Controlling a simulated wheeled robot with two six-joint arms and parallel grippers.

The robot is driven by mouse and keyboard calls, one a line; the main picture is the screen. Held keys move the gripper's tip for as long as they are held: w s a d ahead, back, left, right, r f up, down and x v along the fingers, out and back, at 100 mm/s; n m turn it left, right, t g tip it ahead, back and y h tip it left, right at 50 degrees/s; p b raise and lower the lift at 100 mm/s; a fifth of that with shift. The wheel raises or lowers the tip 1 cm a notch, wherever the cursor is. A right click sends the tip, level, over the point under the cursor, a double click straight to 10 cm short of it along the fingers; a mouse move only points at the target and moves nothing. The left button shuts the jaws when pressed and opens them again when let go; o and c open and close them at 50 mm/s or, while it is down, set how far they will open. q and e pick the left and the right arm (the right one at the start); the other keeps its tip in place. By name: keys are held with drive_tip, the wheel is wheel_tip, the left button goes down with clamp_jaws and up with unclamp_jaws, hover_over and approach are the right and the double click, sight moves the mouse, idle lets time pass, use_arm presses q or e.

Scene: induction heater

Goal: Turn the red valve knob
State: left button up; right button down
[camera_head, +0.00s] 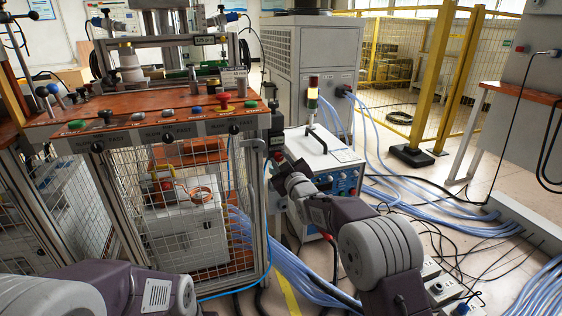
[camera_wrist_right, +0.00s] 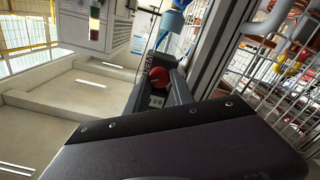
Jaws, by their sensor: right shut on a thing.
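The red valve knob (camera_wrist_right: 159,74) shows in the right wrist view as a small round red thing just beyond the dark gripper body. My right gripper (camera_wrist_right: 158,88) is shut on it, with a dark finger close along its right side. In the head view my right arm reaches up to the right corner post of the caged bench.
The caged bench (camera_head: 150,128) has a brown control panel with several coloured buttons. A white power unit (camera_head: 322,150) with a signal lamp stands just right of the gripper. Blue hoses and black cables cover the floor at the right. Yellow fencing (camera_head: 430,75) stands behind.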

drive_tip(key=n, duration=0.6)
drive_tip(key=shift+a+f+b, duration=0.1)
drive_tip(key=shift+f+b, duration=0.05)
drive_tip(key=shift+b, duration=0.15)
drive_tip(key=n+b, duration=0.1)
drive_tip(key=n, duration=0.5)
drive_tip(key=shift+f, duration=0.1)
idle(0.3)
drive_tip(key=c, duration=1.1)
unclamp_jaws()
drive_tip(key=p+v, duration=0.3)
drive_tip(key=v, duration=0.6)
